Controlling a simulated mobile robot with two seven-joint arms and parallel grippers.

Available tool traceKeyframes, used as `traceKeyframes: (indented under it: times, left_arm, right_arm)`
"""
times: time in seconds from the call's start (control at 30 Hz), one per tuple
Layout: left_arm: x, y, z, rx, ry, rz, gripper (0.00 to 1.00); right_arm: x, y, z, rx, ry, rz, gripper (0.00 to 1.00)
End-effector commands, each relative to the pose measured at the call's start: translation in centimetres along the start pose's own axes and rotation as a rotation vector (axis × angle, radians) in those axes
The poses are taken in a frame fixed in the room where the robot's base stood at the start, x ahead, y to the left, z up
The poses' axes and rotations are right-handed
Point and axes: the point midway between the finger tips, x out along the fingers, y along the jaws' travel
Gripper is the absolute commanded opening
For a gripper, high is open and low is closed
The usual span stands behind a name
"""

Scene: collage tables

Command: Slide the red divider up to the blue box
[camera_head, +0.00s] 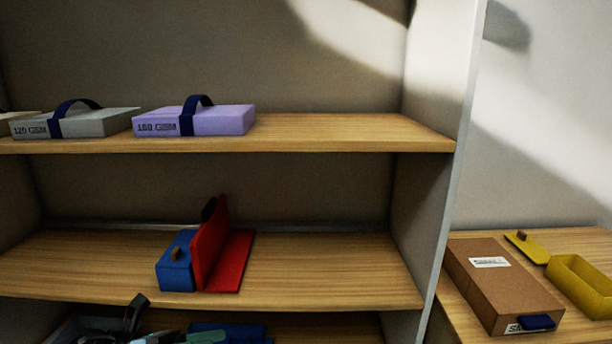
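The red divider (209,247) stands on the middle shelf, with an upright plate and a flat foot reaching to the right. A dark knob sits at its upper left edge. The blue box (177,276) is directly left of it, with a small brown knob on it. The divider's upright plate is right against the box's right side in this view; I cannot tell whether a thin gap remains. Neither of my grippers can be made out in the head view.
A purple box (220,120) and a grey box (90,123) with dark straps lie on the upper shelf. Dark and teal items (205,334) fill the lower level. A brown carton (500,283) and yellow tray (583,284) are at right. The middle shelf (330,275) is clear right of the divider.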

Motion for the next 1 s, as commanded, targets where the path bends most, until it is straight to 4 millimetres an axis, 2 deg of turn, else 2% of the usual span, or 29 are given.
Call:
traceKeyframes:
  times: [0.1,0.27,0.47,0.57,0.67,0.8,1.0]
  left_arm:
    - [1.2,-0.3,-2.3,-0.218,-0.169,-0.005,1.0]
    - [1.4,0.0,-5.3,-0.524,-0.396,0.01,1.0]
    - [0.0,0.6,-10.1,-0.928,-0.682,0.05,1.0]
    - [-1.2,0.8,-13.2,-1.135,-0.827,0.077,1.0]
    - [-2.6,0.7,-16.8,-1.342,-0.974,0.11,1.0]
    - [-4.9,-0.1,-22.5,-1.627,-1.186,0.165,1.0]
    - [-7.9,-3.2,-31.5,-2.011,-1.497,0.255,1.0]
  right_arm:
    - [-0.5,0.1,-1.0,-0.004,0.016,0.002,0.0]
    - [-1.0,0.2,-1.7,-0.007,0.025,0.004,0.0]
    - [-1.6,0.3,-2.6,-0.012,0.038,0.007,0.0]
    - [-1.9,0.3,-3.0,-0.015,0.043,0.008,0.0]
    - [-2.1,0.4,-3.5,-0.017,0.051,0.01,0.0]
    - [-2.5,0.5,-4.8,-0.022,0.073,0.012,0.0]
    - [-2.9,0.7,-6.6,-0.027,0.107,0.016,0.0]
